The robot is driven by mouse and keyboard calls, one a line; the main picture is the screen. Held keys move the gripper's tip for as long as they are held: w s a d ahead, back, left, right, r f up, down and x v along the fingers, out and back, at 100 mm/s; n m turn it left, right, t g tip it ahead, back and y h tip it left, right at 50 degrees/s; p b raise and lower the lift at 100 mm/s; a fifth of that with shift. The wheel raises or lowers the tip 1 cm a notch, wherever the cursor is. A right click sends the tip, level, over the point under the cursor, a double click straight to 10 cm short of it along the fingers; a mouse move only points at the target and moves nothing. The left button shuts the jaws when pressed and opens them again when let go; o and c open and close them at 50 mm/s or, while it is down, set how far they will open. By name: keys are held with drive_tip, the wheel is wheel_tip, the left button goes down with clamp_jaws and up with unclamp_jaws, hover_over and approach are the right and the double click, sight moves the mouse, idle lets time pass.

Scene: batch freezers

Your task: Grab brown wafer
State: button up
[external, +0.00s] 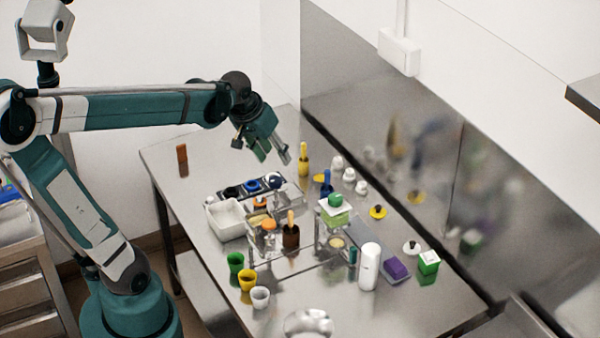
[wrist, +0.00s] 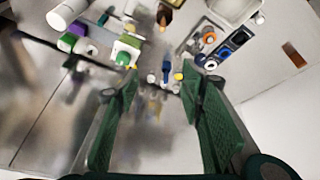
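The brown wafer (external: 182,160) is a narrow reddish-brown bar at the far left part of the steel table, apart from the other items. In the external view it appears to stand upright. It also shows in the wrist view (wrist: 294,54), near the right edge and outside the span of the fingers. My gripper (external: 273,156) is raised above the far part of the table, to the right of the wafer. In the wrist view its two green fingers (wrist: 160,85) are spread wide, with nothing held between them.
A white container (external: 226,218) and a rack of dark and blue tubs (external: 252,187) stand mid-table. Green, yellow and white cups (external: 248,280) stand near the front. A white bottle (external: 370,266) and several small items line the right. The table around the wafer is clear.

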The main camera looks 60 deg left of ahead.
drive_tip(key=w+a+f+n+g, duration=0.1)
drive_tip(key=w+a+f+n, duration=0.1)
drive_tip(key=a, duration=0.6)
drive_tip(key=w+a+f+n+g, duration=0.1)
drive_tip(key=w+a+n, duration=0.1)
drive_tip(key=a, duration=0.6)
drive_tip(key=n+g+h, duration=0.2)
drive_tip(key=n+g, duration=0.1)
drive_tip(key=n, duration=0.6)
hover_over(193, 148)
drive_tip(key=f, duration=2.2)
drive_tip(key=shift+w+d+f, duration=0.2)
drive_tip(key=shift+s+a+f, duration=0.25)
drive_tip(key=shift+a, duration=0.05)
drive_tip(key=shift+f, duration=1.3)
